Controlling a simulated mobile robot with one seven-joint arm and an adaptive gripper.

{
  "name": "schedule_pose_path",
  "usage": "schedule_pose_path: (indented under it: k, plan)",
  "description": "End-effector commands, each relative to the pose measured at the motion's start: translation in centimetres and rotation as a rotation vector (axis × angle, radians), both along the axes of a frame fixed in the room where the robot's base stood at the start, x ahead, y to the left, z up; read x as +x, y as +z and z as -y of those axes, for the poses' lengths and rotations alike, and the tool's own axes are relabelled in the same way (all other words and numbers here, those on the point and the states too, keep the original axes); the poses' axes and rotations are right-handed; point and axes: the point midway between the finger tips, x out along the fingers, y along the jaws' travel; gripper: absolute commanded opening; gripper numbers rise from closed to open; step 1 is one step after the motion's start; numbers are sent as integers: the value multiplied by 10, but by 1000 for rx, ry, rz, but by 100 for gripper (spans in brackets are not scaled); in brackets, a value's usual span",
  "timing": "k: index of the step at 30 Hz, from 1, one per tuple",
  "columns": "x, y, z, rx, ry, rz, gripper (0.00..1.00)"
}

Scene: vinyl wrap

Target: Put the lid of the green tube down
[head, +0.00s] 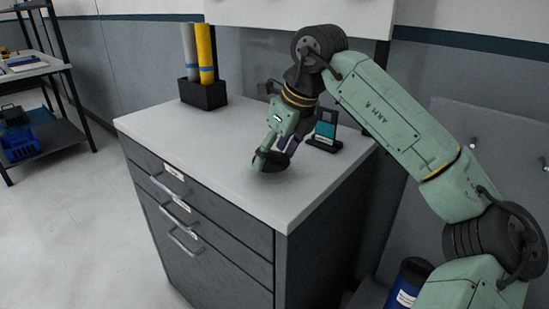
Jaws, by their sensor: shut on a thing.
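My gripper (270,156) is low over the grey cabinet top, near its middle. It is shut on a dark, round, flat piece (276,163), which looks like the lid. The lid is at or just above the surface; I cannot tell if it touches. The gripper fingers cover part of it. I see no tube that is clearly green. A yellow tube (206,54) and a grey tube (189,50) stand upright in a black holder (203,95) at the back left of the top.
A small black stand with a teal card (325,130) is just behind and right of my gripper. The cabinet top (185,135) is clear to the left and front. A dark blue bin (408,284) stands on the floor at right. A shelf rack (45,70) is far left.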

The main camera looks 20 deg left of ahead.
Motion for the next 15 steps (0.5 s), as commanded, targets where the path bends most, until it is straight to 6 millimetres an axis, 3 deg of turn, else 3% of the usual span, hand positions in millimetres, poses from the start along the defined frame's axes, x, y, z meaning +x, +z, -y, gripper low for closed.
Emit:
schedule_pose_path:
  k: [4, 15]
  plan:
    - [-1, -20, 0, 3, 0, -1, 47]
    - [-1, -27, 0, 1, -1, 0, 47]
